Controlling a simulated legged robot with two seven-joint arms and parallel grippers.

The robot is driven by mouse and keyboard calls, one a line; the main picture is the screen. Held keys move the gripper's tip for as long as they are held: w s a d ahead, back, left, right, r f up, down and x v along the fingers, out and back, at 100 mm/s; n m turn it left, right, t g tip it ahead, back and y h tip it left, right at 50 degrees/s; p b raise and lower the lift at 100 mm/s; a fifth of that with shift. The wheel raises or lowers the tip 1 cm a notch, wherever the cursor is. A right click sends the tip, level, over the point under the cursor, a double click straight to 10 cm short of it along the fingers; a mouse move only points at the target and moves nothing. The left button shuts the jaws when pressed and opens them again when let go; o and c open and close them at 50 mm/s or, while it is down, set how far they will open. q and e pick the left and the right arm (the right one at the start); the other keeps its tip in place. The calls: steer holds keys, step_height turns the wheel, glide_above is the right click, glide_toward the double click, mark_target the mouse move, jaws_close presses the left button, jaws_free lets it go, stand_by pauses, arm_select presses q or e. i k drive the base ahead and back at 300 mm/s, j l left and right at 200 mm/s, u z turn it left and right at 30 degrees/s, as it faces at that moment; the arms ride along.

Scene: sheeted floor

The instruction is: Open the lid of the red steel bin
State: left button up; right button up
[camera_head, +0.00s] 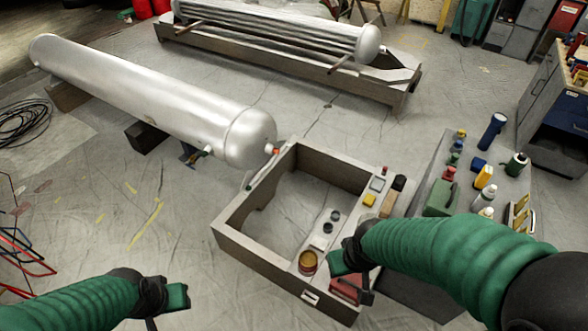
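A small red box (343,290), which looks like the red steel bin, sits at the near right corner of the wooden frame (260,267). My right gripper (353,277) is over it and hides part of it; its green-padded finger and dark finger stand apart. I cannot tell whether the gripper touches the box, or how its lid stands. My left gripper (165,309) is at the lower left, away from the frame, with its fingers apart and nothing between them.
The frame's right ledge carries a yellow-brown round tin (308,262), dark knobs and small parts. A bench (410,285) at right holds bottles and a green case (439,197). A long silver tank (150,95) lies behind.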

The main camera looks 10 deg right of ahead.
mark_target(350, 284)
steer(key=z, duration=1.2)
